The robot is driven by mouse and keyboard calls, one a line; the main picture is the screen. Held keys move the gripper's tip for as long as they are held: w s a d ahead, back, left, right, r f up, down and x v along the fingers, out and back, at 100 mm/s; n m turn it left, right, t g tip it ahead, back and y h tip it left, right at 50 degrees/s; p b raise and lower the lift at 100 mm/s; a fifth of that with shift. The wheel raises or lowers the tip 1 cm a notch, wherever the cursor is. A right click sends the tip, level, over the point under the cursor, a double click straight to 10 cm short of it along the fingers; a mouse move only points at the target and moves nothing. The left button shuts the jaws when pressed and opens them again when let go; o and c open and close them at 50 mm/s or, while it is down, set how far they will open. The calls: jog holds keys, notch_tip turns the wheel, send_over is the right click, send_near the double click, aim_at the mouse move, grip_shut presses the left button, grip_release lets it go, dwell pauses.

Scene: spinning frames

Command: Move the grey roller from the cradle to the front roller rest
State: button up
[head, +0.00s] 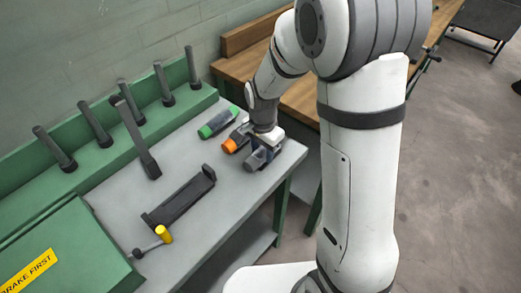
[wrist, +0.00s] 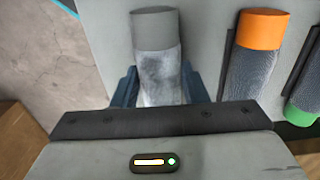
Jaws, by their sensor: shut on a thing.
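The grey roller (wrist: 157,60) has a plain grey end and a mottled, cloth-like body. In the wrist view it lies between the dark blue fingers of my gripper (wrist: 160,88), which is shut on it. In the head view the roller (head: 256,159) shows below my gripper (head: 265,148), near the right end of the grey bench top. I cannot tell whether it is clear of its cradle, as my gripper hides what is under it. A long black bracket with raised ends (head: 180,202), apparently the front roller rest, lies empty to the left.
An orange-ended roller (head: 236,139) and a green-ended roller (head: 217,123) lie close behind the grey one. A tilted black lever (head: 136,138) and a yellow-knobbed crank (head: 163,235) flank the bracket. Several dark posts stand on the green back rail (head: 125,112).

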jog(key=shift+f, duration=0.25)
jog(key=o, duration=1.2)
jog(key=shift+c, duration=0.2)
notch_tip(320, 180, up, 8)
jog(key=shift+f+b, duration=0.1)
jog(key=shift+b, duration=0.2)
jog(key=shift+s, duration=0.1)
